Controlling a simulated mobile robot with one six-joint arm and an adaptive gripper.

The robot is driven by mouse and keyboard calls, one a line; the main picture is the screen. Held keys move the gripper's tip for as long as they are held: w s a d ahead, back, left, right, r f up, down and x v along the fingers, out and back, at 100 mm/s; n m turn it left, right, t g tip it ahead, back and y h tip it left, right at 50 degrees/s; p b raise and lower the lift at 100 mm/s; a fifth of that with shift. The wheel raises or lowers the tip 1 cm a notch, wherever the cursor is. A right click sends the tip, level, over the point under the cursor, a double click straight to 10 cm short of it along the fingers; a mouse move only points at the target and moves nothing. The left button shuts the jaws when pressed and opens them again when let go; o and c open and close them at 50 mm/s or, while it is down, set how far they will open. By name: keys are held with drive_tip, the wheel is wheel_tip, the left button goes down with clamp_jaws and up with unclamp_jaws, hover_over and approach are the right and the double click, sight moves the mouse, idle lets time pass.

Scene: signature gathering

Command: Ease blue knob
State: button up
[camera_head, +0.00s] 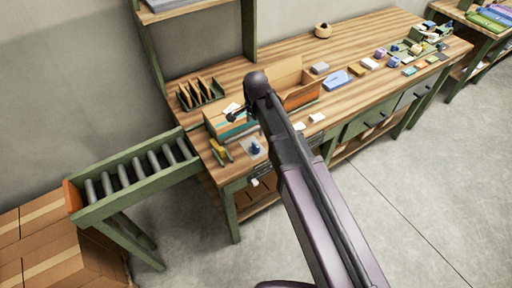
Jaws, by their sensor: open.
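A small blue knob (255,149) stands on a pale plate near the left front corner of the wooden workbench (284,61). My arm reaches up from the lower right and bends at a dark joint above the bench. My gripper (233,115) is small and dark in this view, just left of that joint, up and left of the blue knob and apart from it in the picture. It is open, and I see nothing held in it. Its height above the bench is hard to judge.
An open cardboard box (300,95) stands behind my arm. A yellow tool (219,152) lies left of the knob. A rack with brown dividers (200,93) stands at the back left. A green roller conveyor (137,175) adjoins the bench. Several small items crowd the bench's right end.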

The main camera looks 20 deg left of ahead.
sight(256, 145)
drive_tip(key=shift+f+b, duration=4.95)
drive_tip(key=shift+f, duration=0.25)
drive_tip(key=c, duration=1.2)
drive_tip(key=shift+o, duration=0.2)
drive_tip(key=shift+d, duration=0.15)
